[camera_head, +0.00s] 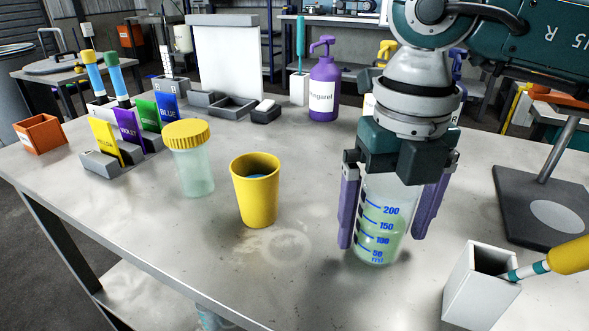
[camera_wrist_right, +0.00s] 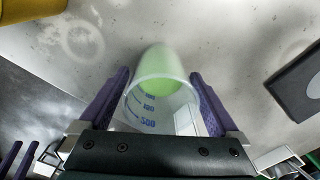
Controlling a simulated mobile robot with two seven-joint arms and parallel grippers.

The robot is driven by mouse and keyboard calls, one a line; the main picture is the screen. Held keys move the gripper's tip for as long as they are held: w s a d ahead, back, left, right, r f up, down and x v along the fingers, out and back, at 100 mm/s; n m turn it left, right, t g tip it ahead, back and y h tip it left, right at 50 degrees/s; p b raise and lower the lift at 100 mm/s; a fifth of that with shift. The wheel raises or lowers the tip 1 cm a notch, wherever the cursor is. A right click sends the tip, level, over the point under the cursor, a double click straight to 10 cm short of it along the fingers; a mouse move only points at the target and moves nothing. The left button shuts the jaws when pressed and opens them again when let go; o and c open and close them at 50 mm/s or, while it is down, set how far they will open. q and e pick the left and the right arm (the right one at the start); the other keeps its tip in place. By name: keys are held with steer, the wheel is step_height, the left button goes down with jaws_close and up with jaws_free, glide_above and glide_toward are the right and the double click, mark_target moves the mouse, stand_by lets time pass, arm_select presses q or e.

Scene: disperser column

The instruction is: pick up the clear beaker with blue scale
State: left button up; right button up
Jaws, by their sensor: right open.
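The clear beaker with blue scale (camera_head: 383,235) stands upright on the table, with pale green liquid inside. My right gripper (camera_head: 385,225) is directly above it, pointing down, with its purple fingers open on either side of the beaker. In the head view a gap shows between the beaker and the right-hand finger; contact at the left finger is hard to tell. In the right wrist view the beaker (camera_wrist_right: 150,95) lies between the two open fingers (camera_wrist_right: 158,105). The gripper body hides the beaker's rim in the head view. My left gripper is not in view.
A yellow cup (camera_head: 256,205) and a yellow-lidded jar (camera_head: 190,165) stand left of the beaker. A white square holder (camera_head: 470,290) with a yellow-handled tool is close on the right. A stand's dark base (camera_head: 535,205) lies behind it. A purple pump bottle (camera_head: 323,88) is farther back.

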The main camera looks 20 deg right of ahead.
steer(key=c, duration=1.4)
